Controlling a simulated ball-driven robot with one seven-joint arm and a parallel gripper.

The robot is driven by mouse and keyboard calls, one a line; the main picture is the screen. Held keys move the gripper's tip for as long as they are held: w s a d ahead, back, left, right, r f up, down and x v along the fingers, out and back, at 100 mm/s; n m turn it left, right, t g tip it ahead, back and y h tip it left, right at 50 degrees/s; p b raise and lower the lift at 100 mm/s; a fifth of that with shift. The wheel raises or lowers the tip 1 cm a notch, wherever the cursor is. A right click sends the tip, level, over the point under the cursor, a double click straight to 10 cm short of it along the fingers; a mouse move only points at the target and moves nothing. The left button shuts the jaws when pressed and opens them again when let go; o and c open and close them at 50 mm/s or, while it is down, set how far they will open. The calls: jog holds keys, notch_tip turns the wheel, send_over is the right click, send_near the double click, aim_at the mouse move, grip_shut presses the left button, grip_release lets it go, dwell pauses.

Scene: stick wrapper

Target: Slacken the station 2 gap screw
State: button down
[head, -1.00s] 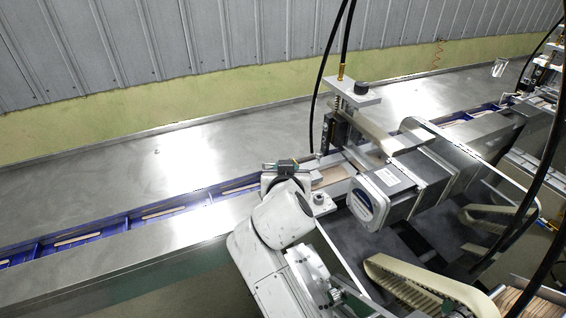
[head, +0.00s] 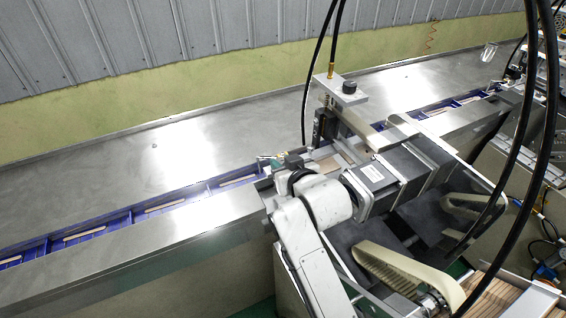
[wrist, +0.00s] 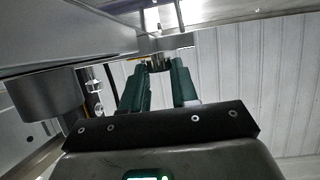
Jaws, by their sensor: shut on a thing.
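The near station has an upright bracket with a top plate (head: 340,92) beside the motor block (head: 385,175); I cannot read a station number on it. In the wrist view, a small dark ribbed knob (wrist: 160,66), which looks like the gap screw, sits under a light metal collar. My gripper (wrist: 158,72) has its two green fingers at either side of this knob, shut on it at the fingertips.
A blue channel (head: 150,210) with several sticks runs along the steel table (head: 120,170). Black hoses (head: 525,150) hang at the right and above the bracket. A beige belt (head: 405,268) lies close to my arm. A dark cylinder (wrist: 45,95) is left of the fingers.

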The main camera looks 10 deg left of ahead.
jog(key=c, duration=0.9)
grip_release()
jog(key=shift+o, duration=0.2)
jog(key=b+v, duration=0.1)
jog(key=v, duration=0.9)
jog(key=shift+s+d+r+b, duration=0.15)
jog(key=shift+s+b, duration=0.15)
jog(key=shift+b, duration=0.05)
